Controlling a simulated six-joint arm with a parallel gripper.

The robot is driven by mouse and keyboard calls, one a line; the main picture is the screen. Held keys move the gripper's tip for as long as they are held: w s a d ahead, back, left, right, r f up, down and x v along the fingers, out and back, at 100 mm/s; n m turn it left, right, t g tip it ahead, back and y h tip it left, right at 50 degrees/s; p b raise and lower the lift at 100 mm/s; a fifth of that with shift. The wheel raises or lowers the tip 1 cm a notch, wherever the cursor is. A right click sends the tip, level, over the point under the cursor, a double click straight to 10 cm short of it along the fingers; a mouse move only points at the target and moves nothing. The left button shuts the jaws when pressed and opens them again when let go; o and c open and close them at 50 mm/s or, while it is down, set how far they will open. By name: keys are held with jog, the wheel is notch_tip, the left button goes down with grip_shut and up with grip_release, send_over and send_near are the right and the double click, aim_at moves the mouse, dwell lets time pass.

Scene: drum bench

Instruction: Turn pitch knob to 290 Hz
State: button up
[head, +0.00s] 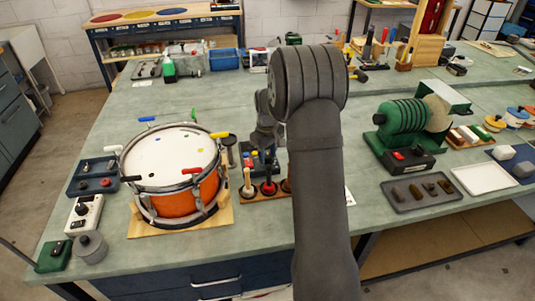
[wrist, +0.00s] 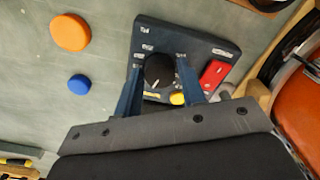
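The pitch knob (wrist: 158,70) is a round black knob on a dark blue control box (wrist: 150,30) in the wrist view. Small white labels surround it; they are too small to read surely. My gripper (wrist: 159,66) has its two blue fingers on either side of the knob, with a narrow gap seeming to show at each side. Whether they touch it is unclear. A red block (wrist: 214,73) and a yellow button (wrist: 177,98) sit on the box beside the right finger. In the head view my arm hides much of this area.
An orange disc (wrist: 71,32) and a blue disc (wrist: 78,84) lie on the bench left of the box. The orange drum (head: 178,203) stands close by on a wooden base. A green motor machine (head: 402,120) and a grey tray (head: 422,192) are at the right.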

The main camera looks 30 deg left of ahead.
jog(key=c, duration=0.5)
jog(key=shift+m, duration=0.3)
jog(key=m, duration=0.4)
jog(key=shift+m, duration=0.3)
jog(key=m, duration=1.1)
jog(key=shift+m, duration=0.4)
jog(key=m, duration=0.5)
jog(key=shift+m, duration=0.3)
